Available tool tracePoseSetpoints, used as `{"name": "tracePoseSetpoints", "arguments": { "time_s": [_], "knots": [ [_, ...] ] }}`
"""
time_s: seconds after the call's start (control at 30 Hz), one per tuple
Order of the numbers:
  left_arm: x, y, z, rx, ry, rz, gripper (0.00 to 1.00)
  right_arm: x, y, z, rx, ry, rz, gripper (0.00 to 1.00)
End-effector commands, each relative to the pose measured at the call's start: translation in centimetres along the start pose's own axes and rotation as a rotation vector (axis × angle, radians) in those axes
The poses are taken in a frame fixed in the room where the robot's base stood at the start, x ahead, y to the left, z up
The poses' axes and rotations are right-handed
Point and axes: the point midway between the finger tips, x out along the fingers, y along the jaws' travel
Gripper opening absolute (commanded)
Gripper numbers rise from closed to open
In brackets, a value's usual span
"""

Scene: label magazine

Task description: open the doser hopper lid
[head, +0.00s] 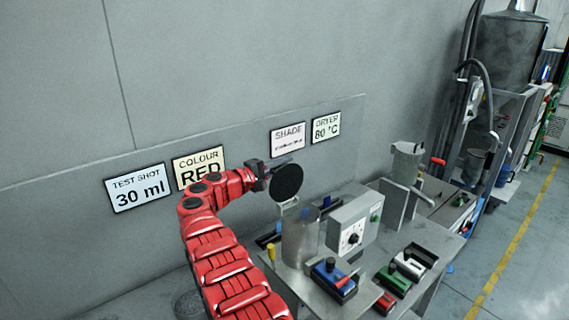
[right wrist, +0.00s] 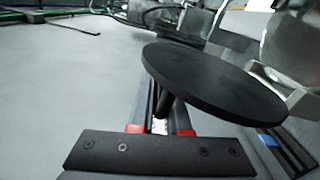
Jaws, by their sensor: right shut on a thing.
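The doser hopper is a grey translucent cylinder (head: 300,240) on the bench, left of a grey control box. Its round black lid (head: 287,182) stands tilted up above the hopper's rear rim, with its flat face toward the head camera. A small pale piece shows just under the lid; I cannot tell if it is the hinge. My right gripper (head: 268,174) is at the lid's left edge, shut on its knob. In the right wrist view, the lid (right wrist: 215,83) shows as a dark disc with its stem between the red-tipped fingers (right wrist: 160,122). My left gripper is out of view.
The control box (head: 352,225) with a dial stands right of the hopper. Signs hang on the wall behind. Open floor lies at the right.

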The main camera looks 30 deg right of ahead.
Motion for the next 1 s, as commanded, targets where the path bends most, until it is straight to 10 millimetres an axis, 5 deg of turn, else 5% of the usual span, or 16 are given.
{"name": "tracePoseSetpoints", "arguments": {
  "time_s": [0.4, 0.43, 0.6, 1.0],
  "knots": [
    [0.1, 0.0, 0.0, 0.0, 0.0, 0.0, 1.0, 0.1, 0.1, 0.0, -0.007, -0.001, 0.002, 0.0],
    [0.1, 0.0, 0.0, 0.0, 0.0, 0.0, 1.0, 0.1, 0.1, 0.0, -0.007, -0.001, 0.002, 0.16],
    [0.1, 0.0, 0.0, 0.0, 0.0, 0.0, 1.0, 0.0, 0.1, 0.0, -0.007, 0.0, 0.001, 0.42],
    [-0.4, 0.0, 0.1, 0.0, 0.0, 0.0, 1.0, -1.1, -0.2, -0.2, -0.007, 0.004, 0.002, 0.42]
  ]
}}
